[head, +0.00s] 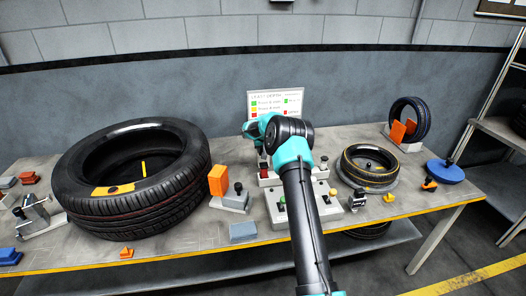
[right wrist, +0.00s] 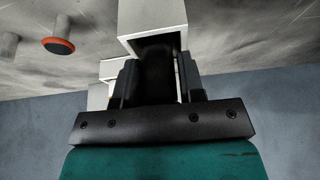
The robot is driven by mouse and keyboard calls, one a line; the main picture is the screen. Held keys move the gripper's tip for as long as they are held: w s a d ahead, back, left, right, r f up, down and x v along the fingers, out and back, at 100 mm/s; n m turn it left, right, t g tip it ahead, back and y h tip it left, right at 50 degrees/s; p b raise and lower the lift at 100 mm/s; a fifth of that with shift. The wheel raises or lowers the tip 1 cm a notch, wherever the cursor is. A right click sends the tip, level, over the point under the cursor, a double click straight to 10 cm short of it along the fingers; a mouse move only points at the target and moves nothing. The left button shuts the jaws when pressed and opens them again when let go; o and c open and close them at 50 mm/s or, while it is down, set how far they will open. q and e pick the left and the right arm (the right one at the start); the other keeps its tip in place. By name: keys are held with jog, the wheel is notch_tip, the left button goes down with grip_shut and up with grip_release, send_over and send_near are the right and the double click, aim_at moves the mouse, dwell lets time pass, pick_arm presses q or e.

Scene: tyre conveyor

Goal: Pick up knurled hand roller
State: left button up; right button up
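I cannot pick out the knurled hand roller with certainty in either view. My right arm reaches up over the middle of the table in the head view, and its gripper is hidden behind the wrist there. In the right wrist view my right gripper (right wrist: 157,82) has its two dark fingers apart. A dark, shadowed shape (right wrist: 156,62) lies between them, under a pale box-like part (right wrist: 150,18); contact with it cannot be made out. My left gripper is not in view.
A large tyre (head: 88,190) fills the left of the table (head: 185,245). A small tyre (head: 352,175) lies flat at right; another (head: 421,117) stands at the back. A button box (head: 282,212), an orange block (head: 218,180) and a blue disc (head: 448,173) stand around.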

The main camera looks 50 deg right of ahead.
jog(key=c, duration=0.4)
jog(key=shift+r, duration=0.1)
notch_tip(320, 180, up, 10)
jog(key=shift+f, duration=0.1)
dwell(0.4)
